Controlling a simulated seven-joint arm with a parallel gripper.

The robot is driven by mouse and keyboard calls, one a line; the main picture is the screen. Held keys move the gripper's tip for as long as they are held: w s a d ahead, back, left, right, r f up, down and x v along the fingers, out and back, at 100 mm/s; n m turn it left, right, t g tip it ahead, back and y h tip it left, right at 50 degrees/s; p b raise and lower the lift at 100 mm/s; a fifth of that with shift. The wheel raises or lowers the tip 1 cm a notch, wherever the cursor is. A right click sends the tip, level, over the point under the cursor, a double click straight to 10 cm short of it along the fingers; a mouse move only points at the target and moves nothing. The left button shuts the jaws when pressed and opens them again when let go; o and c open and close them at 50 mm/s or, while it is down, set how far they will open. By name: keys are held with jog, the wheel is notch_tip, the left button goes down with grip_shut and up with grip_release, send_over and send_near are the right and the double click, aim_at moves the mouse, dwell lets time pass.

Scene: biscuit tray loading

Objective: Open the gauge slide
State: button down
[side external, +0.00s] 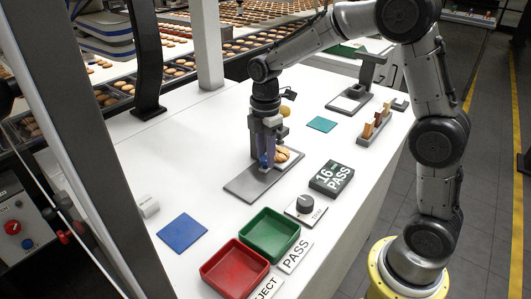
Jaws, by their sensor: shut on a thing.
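The gauge is a flat grey plate (242,186) on the white table, with a round tan biscuit (284,153) at its right end. My gripper (266,164) points down over the middle of the plate, just left of the biscuit. It is shut on the gauge slide, which is mostly hidden by the fingers. I cannot tell how far the slide stands from the biscuit, or whether they touch.
A black counter (332,178) reading "16 PASS" and a knob box (305,207) stand to the right. A green tray (269,234), a red tray (234,269) and a blue mat (182,231) lie in front. A teal mat (321,124) and wooden-block rack (374,128) are behind.

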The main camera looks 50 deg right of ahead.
jog(key=a, duration=1.2)
jog(key=shift+a, duration=0.4)
jog(key=c, duration=0.5)
grip_release()
jog(key=shift+d, duration=0.1)
jog(key=shift+c, duration=0.2)
jog(key=shift+r, duration=0.1)
notch_tip(320, 180, up, 14)
